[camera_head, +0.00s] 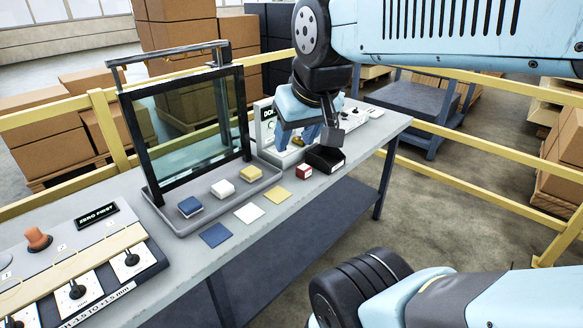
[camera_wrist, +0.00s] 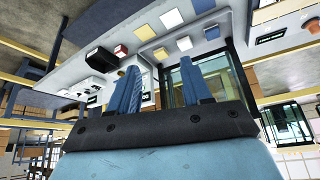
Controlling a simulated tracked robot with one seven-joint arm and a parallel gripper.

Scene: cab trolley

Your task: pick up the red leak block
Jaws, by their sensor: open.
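The red leak block (camera_head: 304,171) is a small red cube with a pale face, on the table beside a black box. It also shows in the wrist view (camera_wrist: 121,51), near the left fingertip in the picture. My gripper (camera_head: 304,137) is open above the back part of the table, up and behind the block in the head view. In the wrist view its two blue fingers (camera_wrist: 161,72) are spread with nothing between them. My wrist hides part of the white panel behind it.
The black box (camera_head: 325,158) stands close to the block's right. A framed glass tank (camera_head: 160,199) has blue, white and yellow blocks on its ledge. Flat blue, white and yellow squares (camera_head: 278,195) lie in front. A control panel (camera_head: 75,262) fills the near left; yellow rails surround the table.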

